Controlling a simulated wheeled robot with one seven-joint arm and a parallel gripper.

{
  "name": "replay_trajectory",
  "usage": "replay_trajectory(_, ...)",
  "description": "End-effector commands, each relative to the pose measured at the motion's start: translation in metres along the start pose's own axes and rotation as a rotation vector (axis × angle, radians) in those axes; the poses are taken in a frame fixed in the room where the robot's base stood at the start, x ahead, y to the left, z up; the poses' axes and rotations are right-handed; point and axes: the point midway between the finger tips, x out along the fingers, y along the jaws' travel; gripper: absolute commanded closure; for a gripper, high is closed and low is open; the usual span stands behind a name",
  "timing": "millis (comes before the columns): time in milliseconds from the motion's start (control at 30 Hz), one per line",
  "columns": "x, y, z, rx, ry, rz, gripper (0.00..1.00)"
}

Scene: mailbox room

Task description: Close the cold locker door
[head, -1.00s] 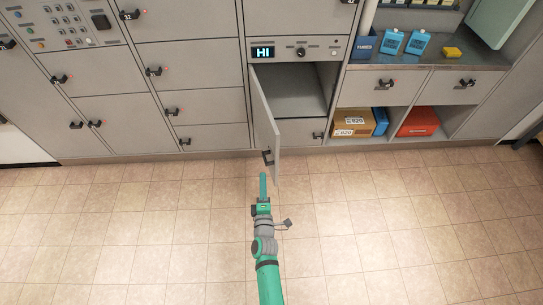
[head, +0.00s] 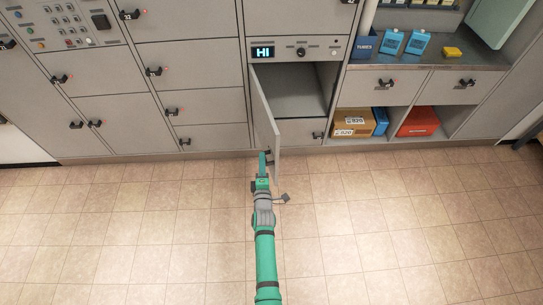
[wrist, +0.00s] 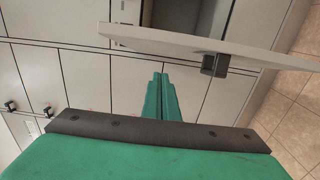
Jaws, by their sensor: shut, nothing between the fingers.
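The cold locker door (head: 265,118) is a grey panel standing open, hinged at the left of the locker opening (head: 297,88) under the "HI" display (head: 263,52). In the wrist view the door (wrist: 200,42) crosses the upper right, with its dark handle (wrist: 215,63) on the near face. My gripper (head: 263,155) is shut and empty. It is at the left side of the door's free end, close to the handle. In the wrist view the fingers (wrist: 158,85) point forward, left of the handle. I cannot tell whether they touch the door.
Closed grey lockers with dark handles (head: 172,112) fill the wall to the left. To the right are a counter (head: 430,55), drawers, and cubbies with a yellow box (head: 354,122) and a red box (head: 418,121). The tiled floor (head: 400,220) is clear.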

Motion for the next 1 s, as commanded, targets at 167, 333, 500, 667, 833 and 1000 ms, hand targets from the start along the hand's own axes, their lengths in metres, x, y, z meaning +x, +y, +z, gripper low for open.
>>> replay_trajectory(167,0.013,0.0,0.001,-0.001,-0.001,-0.001,1.0)
replay_trajectory(333,0.014,0.0,0.01,-0.002,-0.001,0.0,1.0)
replay_trajectory(500,0.015,0.0,0.019,-0.001,-0.002,-0.001,1.0)
replay_trajectory(667,0.018,0.0,0.028,-0.001,-0.002,0.0,1.0)
replay_trajectory(833,0.019,0.0,0.034,-0.001,-0.001,0.0,1.0)
replay_trajectory(1000,0.02,0.0,0.038,0.0,0.0,-0.001,1.0)
